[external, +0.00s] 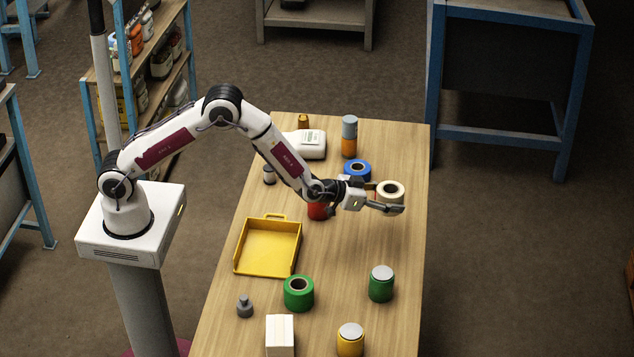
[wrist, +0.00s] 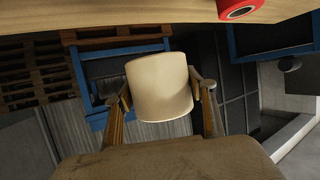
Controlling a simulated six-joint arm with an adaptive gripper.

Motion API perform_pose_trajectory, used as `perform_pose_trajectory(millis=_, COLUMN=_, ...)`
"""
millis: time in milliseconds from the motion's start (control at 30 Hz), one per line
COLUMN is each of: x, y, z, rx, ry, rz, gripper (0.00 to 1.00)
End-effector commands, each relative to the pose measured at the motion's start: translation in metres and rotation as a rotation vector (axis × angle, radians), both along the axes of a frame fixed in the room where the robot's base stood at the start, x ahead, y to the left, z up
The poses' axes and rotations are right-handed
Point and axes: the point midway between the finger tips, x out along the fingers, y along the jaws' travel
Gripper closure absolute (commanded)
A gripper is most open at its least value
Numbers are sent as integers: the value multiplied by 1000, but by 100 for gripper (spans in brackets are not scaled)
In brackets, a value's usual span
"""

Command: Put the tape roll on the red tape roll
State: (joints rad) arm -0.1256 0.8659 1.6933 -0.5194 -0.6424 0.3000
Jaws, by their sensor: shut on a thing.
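My gripper (external: 385,203) is shut on a cream-white tape roll (external: 391,189) and holds it in the air near the table's right edge. In the wrist view the roll (wrist: 160,88) sits between the two fingers, its curved side facing the camera. A red object (external: 318,211) stands on the table under my forearm in the external view, its top hidden by the arm. In the wrist view a red roll with a dark centre (wrist: 238,9) is cut off by the top edge. It looks like the red tape roll.
A blue tape roll (external: 357,168) stands just behind my gripper, with an orange-grey bottle (external: 349,137) beyond. A yellow tray (external: 268,247), a green tape roll (external: 299,293), a green jar (external: 381,284) and a yellow jar (external: 350,341) stand nearer. The table's middle right is clear.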

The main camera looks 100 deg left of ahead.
Motion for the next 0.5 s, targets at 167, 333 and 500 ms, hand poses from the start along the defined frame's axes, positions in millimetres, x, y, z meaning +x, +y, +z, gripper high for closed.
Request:
perform_pose_trajectory(millis=167, x=7, y=24, z=9, rx=0, ry=-2, rz=77, gripper=68)
perform_pose_trajectory(millis=333, x=11, y=45, z=16, rx=-1, ry=-4, rz=147, gripper=68)
perform_pose_trajectory(millis=500, x=13, y=65, z=23, rx=-1, ry=-3, rz=216, gripper=68)
